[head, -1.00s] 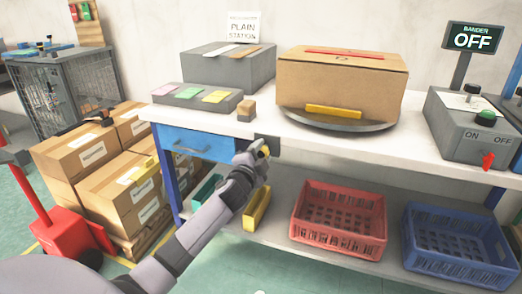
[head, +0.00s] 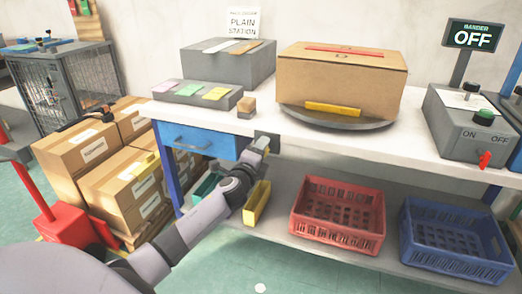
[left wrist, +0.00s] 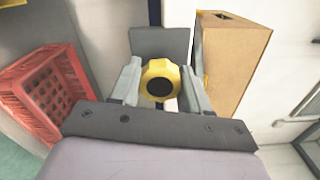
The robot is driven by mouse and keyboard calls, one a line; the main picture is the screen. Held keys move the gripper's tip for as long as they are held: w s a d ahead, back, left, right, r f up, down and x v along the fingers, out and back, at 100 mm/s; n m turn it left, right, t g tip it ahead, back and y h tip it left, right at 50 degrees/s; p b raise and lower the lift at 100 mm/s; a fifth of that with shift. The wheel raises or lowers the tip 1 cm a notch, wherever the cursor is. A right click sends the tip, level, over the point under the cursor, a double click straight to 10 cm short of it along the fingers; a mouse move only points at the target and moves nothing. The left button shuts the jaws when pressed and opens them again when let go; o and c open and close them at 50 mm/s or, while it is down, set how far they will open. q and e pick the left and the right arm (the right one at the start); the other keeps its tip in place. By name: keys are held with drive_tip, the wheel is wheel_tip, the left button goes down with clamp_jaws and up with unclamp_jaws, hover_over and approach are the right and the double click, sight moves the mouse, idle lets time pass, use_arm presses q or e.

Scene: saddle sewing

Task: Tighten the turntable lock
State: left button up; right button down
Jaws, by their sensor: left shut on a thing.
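The turntable (head: 378,124) is a dark grey disc on the white bench, with a cardboard box (head: 345,82) on it. The turntable lock is a yellow knob with a dark centre (left wrist: 160,84), in front of a grey plate (left wrist: 160,42) in the left wrist view. My left gripper (head: 260,146) is at the bench's front edge, below and left of the turntable. In the left wrist view its two fingers (left wrist: 160,86) close around the knob from both sides. The knob is hidden by the gripper in the head view. My right gripper is out of view.
Under the bench are a yellow bin (head: 257,203), a red crate (head: 338,222) and a blue crate (head: 455,243). A blue drawer (head: 195,140) is left of my gripper. A grey control box (head: 470,125) stands at the bench's right. Stacked cartons (head: 118,186) are at the left.

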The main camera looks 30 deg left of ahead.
use_arm(q)
drive_tip(key=shift+a, duration=0.35)
drive_tip(key=o, duration=1.1)
drive_tip(key=shift+s, duration=0.1)
drive_tip(key=shift+c, duration=0.2)
drive_tip(key=shift+d, duration=0.1)
drive_tip(key=shift+d, duration=0.1)
drive_tip(key=p+v, duration=0.1)
drive_tip(key=v, duration=0.6)
drive_tip(key=s+d+f+n+g+h, duration=0.35)
drive_tip(key=s+d+f+n, duration=0.55)
drive_tip(key=s, duration=0.4)
drive_tip(key=s+d+f+n+g+h, duration=0.35)
drive_tip(key=s+d+f+n, duration=0.5)
drive_tip(key=s, duration=0.45)
wheel_tip(320, 180, up, 13)
drive_tip(key=m+p, duration=0.2)
drive_tip(key=p, duration=1.4)
drive_tip(key=shift+s+d+y, duration=0.15)
drive_tip(key=shift+s+y, duration=0.2)
drive_tip(key=shift+y, duration=0.05)
